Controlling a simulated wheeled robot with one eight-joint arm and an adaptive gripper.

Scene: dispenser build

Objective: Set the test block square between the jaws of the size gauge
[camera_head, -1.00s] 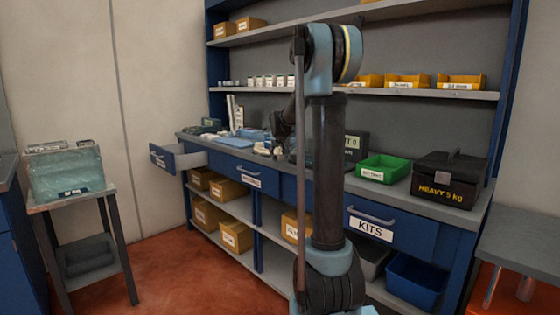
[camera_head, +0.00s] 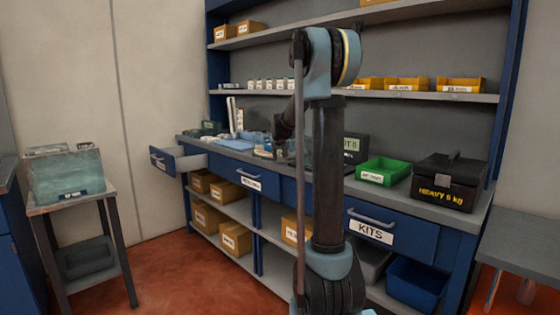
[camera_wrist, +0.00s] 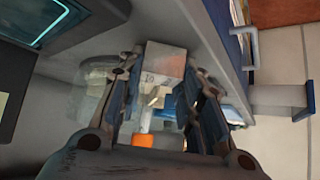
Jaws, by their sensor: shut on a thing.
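In the wrist view my gripper (camera_wrist: 160,80) is shut on a pale grey block (camera_wrist: 166,60) with a dark marking on its face, which I take for the test block. The block sits between the two fingers above the grey bench top. An orange part (camera_wrist: 152,140) and pale and blue shapes show below it, partly hidden by the fingers. I cannot tell which thing is the size gauge, nor whether the block touches anything. In the head view my gripper (camera_head: 284,130) is over the bench, mostly hidden by my arm.
On the bench (camera_head: 400,198) stand a dark display unit (camera_head: 354,146), a green bin (camera_head: 382,171) and a black heavy box (camera_head: 449,180) at the right. An open drawer (camera_head: 178,158) juts out at the left. A glassy tank (camera_head: 66,176) stands on a side table.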

